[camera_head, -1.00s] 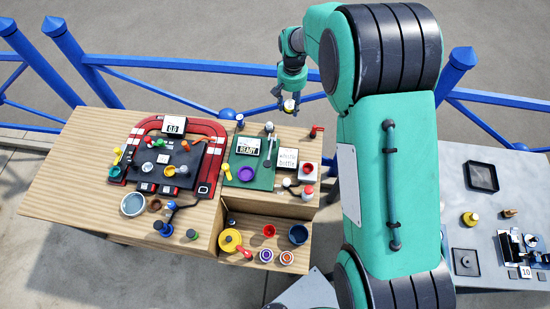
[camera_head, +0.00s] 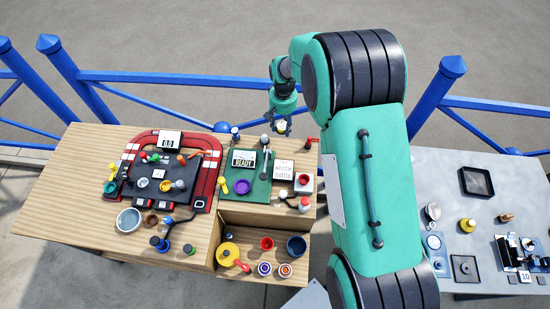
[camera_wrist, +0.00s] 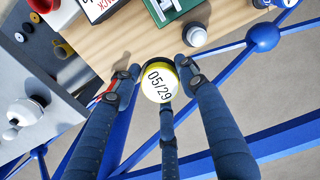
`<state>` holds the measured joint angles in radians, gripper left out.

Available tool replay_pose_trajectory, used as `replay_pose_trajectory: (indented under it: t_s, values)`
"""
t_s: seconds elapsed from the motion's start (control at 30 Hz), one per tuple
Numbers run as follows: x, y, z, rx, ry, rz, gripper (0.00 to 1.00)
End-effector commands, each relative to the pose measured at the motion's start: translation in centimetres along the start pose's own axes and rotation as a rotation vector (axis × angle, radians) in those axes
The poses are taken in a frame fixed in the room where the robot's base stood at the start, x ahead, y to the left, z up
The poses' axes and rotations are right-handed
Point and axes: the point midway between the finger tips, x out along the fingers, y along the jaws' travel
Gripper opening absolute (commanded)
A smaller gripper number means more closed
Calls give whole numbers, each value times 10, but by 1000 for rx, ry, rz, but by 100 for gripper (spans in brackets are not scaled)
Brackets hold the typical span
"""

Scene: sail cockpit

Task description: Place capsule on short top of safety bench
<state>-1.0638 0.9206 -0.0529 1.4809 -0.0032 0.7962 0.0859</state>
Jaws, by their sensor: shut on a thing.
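The capsule (camera_wrist: 160,82) is a round white and yellow piece marked "05/29". My gripper (camera_wrist: 160,72) is shut on it, with the dark fingers around its sides. In the head view the capsule (camera_head: 281,126) is a small yellowish spot at the tips of my gripper (camera_head: 283,122). It hangs near the back right corner of the wooden bench (camera_head: 80,190); its height above the bench is hard to tell. The frames do not clearly show which surface is the safety bench's short top.
A blue railing (camera_head: 190,79) runs behind. A grey table (camera_head: 450,180) with trays stands right, with free room.

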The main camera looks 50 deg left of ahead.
Motion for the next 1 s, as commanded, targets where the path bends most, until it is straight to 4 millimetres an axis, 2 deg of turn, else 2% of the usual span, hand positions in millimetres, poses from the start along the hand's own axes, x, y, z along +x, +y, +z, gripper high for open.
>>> replay_pose_trajectory:
  t_s: [0.3, 0.4, 0.83, 1.0]
  values:
    - [41, 0, 1, 0, -2, 0, 16]
    - [49, 0, 0, 0, -1, 0, 16]
    - [55, 0, 0, 0, -1, 0, 16]
    - [67, 0, 1, 0, -2, 0, 16]
